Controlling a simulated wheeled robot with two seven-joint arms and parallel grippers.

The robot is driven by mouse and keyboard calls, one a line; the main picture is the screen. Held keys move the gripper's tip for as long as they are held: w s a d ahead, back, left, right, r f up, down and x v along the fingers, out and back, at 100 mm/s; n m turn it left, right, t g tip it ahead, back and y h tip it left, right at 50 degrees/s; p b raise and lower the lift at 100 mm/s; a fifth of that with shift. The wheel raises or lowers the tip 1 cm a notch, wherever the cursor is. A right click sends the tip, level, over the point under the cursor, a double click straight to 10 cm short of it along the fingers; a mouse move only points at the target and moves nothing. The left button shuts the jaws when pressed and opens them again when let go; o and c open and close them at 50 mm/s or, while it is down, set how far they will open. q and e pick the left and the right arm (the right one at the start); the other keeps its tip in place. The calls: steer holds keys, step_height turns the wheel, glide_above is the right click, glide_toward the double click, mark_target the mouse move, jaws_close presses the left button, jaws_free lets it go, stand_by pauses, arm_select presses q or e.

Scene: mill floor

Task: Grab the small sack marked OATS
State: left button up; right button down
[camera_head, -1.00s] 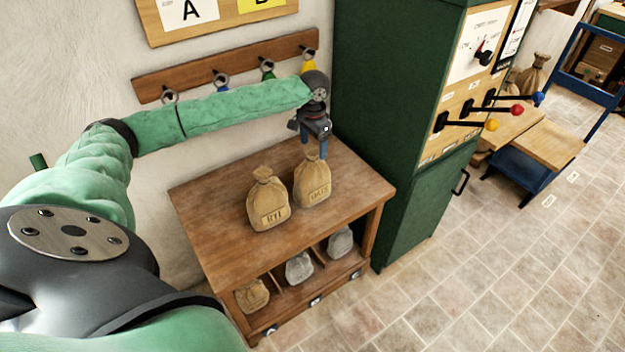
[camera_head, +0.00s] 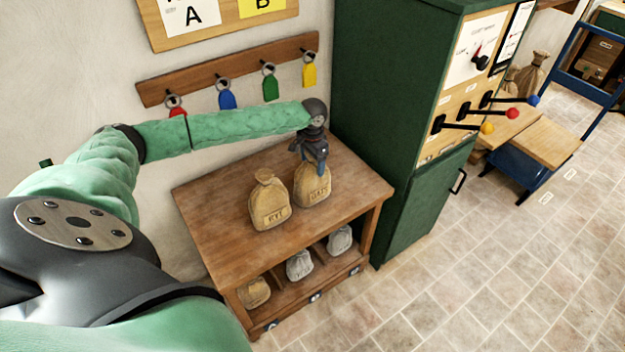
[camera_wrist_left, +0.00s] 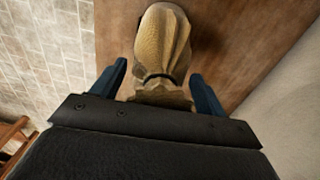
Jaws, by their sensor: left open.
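The small tan sack (camera_head: 312,191) whose blurred label seems to read OATS stands upright on the wooden table, right of a similar sack marked RYE (camera_head: 269,205). My left gripper (camera_head: 319,168) points down at the OATS sack's tied top and hides part of it. In the left wrist view the sack (camera_wrist_left: 161,45) lies between the two blue fingers of the open gripper (camera_wrist_left: 159,72), with space showing on both sides. My right gripper is not in view.
The wooden table (camera_head: 217,233) has bare top around both sacks and small sacks in cubbies below. A tall green cabinet (camera_head: 385,120) stands close on the right. A hook rail (camera_head: 245,68) with coloured tags hangs on the wall behind my arm.

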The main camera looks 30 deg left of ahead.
arm_select(q)
steer(key=c, duration=1.6)
steer(key=shift+r, duration=0.15)
steer(key=shift+w, duration=0.1)
